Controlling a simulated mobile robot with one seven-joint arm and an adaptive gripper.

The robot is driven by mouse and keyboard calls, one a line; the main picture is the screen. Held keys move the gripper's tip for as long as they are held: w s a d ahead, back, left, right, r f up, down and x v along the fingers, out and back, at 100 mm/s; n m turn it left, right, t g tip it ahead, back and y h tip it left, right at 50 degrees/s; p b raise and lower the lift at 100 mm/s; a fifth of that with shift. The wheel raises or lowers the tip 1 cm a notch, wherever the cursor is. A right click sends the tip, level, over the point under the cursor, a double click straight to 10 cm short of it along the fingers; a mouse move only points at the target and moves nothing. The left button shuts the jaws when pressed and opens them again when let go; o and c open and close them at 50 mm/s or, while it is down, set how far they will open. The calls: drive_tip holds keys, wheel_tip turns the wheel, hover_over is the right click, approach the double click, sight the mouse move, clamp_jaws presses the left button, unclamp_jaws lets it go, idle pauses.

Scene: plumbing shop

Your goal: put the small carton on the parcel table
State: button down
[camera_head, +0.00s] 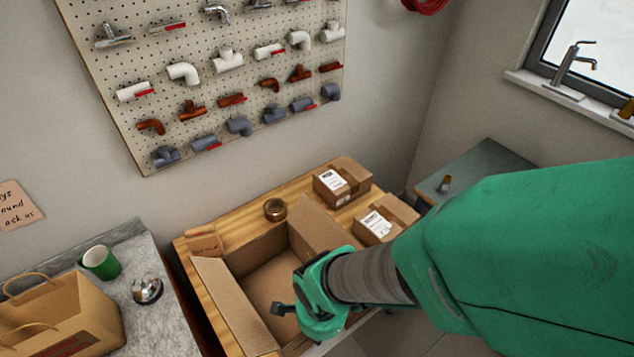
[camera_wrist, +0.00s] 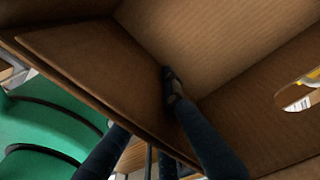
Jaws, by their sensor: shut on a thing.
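An open brown carton (camera_head: 267,283) stands on a wooden table (camera_head: 243,229), its flaps spread. My gripper (camera_head: 287,309) is at its near right side and is shut on a cardboard panel of it. In the wrist view a dark finger lies on each side of that panel (camera_wrist: 95,70), and the carton's inside fills much of the picture. Which table is the parcel table I cannot tell.
A tape roll (camera_head: 275,210) lies behind the open carton. A grey counter (camera_head: 158,262) at left holds a paper bag (camera_head: 70,315), a green mug (camera_head: 100,262) and a bell (camera_head: 147,290). A grey-topped table (camera_head: 480,165) stands at back right, mostly bare. A pegboard (camera_head: 200,60) hangs above.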

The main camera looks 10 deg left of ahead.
wheel_tip(320, 180, down, 13)
idle(0.4)
drive_tip(key=shift+r, duration=0.1)
drive_tip(key=w+a, duration=0.3)
drive_tip(key=w, duration=0.1)
drive_tip(key=w+a+f, duration=0.1)
drive_tip(key=w+a, duration=0.6)
drive_tip(key=w, duration=0.1)
drive_tip(key=shift+a+f+b, duration=0.25)
drive_tip(key=shift+a+b, duration=0.1)
drive_tip(key=shift+f, duration=0.15)
drive_tip(key=shift+f, duration=1.6)
drive_tip(key=shift+f+b, duration=0.15)
drive_tip(key=shift+b, duration=0.2)
drive_tip(key=c, duration=1.9)
unclamp_jaws()
